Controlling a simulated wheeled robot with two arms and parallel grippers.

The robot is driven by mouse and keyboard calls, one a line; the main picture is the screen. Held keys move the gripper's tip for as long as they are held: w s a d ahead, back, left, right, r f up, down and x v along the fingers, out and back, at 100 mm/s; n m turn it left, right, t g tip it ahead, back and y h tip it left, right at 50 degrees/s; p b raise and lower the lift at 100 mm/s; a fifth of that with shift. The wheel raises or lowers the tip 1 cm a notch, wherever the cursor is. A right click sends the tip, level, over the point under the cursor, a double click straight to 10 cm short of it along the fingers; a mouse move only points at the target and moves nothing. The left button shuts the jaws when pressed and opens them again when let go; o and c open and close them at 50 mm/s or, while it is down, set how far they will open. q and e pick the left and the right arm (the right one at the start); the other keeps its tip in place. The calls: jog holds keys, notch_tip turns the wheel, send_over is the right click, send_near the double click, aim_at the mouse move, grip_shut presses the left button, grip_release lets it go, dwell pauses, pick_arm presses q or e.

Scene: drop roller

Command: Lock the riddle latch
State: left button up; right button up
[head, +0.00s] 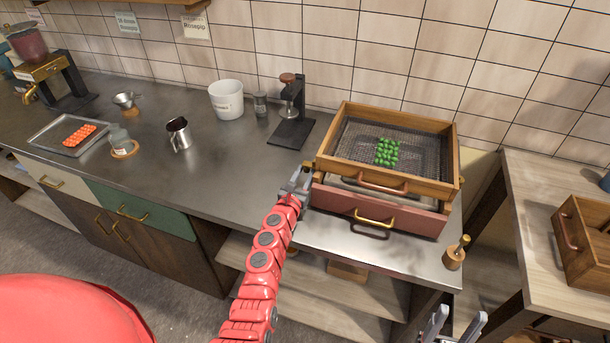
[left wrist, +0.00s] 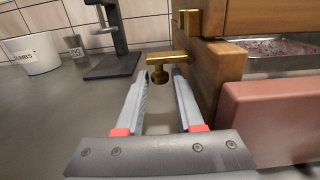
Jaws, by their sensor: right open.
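The riddle (head: 448,172), a wooden-framed mesh tray with several green pieces in it, sits on top of the roller unit. The latch (left wrist: 165,62) is a brass T-shaped piece at the corner of the wooden frame in the left wrist view. My left gripper (head: 300,178) is at the left side of the unit. In the left wrist view its fingers (left wrist: 162,88) are apart, with the latch's knob between or just beyond their tips. I cannot tell whether they touch it. My right gripper (head: 455,326) is open and empty at the bottom edge, well away from the latch.
A pink-fronted drawer (head: 360,208) with a brass handle is under the riddle. A black stand (head: 290,133), a white tub (head: 226,98) and a metal jug (head: 178,134) stand left. A wooden-handled peg (head: 454,257) is near the counter's right corner.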

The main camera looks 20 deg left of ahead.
aim_at(304, 163)
pick_arm(q)
grip_shut()
jog(key=shift+a+m, duration=0.1)
jog(key=shift+m, duration=0.2)
jog(key=m, duration=0.2)
jog(key=r+m, duration=0.1)
jog(key=shift+a+r+m, duration=0.15)
jog(key=shift+a+m, duration=0.15)
jog(key=shift+m, duration=0.1)
jog(key=m, duration=0.1)
jog(key=r+m, duration=0.1)
jog(key=m, duration=0.1)
jog(key=shift+a+r+m, duration=0.15)
jog(key=shift+m, duration=0.15)
jog(key=m, duration=0.1)
jog(key=r+m, duration=0.1)
jog(key=m, duration=0.3)
jog(key=shift+d+r+b, duration=0.3)
jog(key=shift+d+r, duration=0.05)
jog(key=shift+r, duration=0.05)
jog(key=shift+d+r+m+b, duration=0.15)
jog(key=shift+r+m, duration=0.05)
jog(key=shift+m, duration=0.65)
jog(key=shift+d+r+m+b, duration=0.1)
jog(key=shift+d+r+m, duration=0.1)
jog(key=shift+m, duration=0.6)
jog(key=shift+d+r+m+b, duration=0.15)
jog(key=shift+r+m, duration=0.05)
jog(key=shift+m, duration=0.65)
